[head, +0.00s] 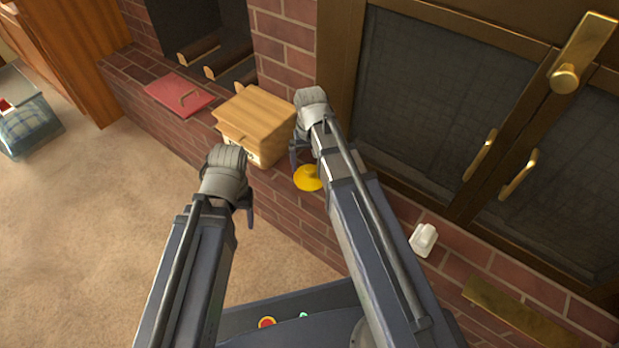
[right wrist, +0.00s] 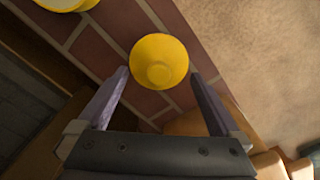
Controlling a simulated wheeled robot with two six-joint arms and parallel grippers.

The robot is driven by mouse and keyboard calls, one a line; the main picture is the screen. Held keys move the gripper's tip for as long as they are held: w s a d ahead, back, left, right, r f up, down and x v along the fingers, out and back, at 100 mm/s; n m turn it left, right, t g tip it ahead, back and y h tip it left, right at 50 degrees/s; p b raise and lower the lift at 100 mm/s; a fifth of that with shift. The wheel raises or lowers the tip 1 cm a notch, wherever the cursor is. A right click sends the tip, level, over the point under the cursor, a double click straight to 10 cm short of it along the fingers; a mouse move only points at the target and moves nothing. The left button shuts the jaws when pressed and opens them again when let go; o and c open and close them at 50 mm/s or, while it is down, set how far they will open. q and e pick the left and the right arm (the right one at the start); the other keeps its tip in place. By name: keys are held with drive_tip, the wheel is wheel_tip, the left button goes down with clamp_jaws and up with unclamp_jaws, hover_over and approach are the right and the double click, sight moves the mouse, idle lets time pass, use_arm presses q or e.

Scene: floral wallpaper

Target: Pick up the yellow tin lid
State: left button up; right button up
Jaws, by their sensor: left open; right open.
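The yellow tin lid (head: 308,178) lies on the brick ledge, partly hidden by my right arm in the head view. In the right wrist view the round lid (right wrist: 159,61) shows a raised knob at its middle. My right gripper (right wrist: 158,74) is open, its two fingers at either side of the lid's lower part in that view, with nothing held. I cannot tell its height over the lid. In the head view my right gripper (head: 298,152) is just above and left of the lid. My left gripper (head: 246,198) is further left, its fingers mostly hidden.
A wooden box (head: 262,120) stands on the ledge beside the lid, close to both grippers. A small white object (head: 424,240) is to the right. Another yellow object (right wrist: 66,3) is cut off at the wrist view's top left.

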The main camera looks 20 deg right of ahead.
sight(310, 169)
drive_tip(key=shift+f, duration=0.1)
drive_tip(key=f+b, duration=0.3)
drive_tip(key=w+f+b, duration=0.1)
drive_tip(key=f+b, duration=0.1)
drive_tip(key=shift+d+f, duration=0.1)
drive_tip(key=shift+s, duration=0.1)
drive_tip(key=c, duration=1.3)
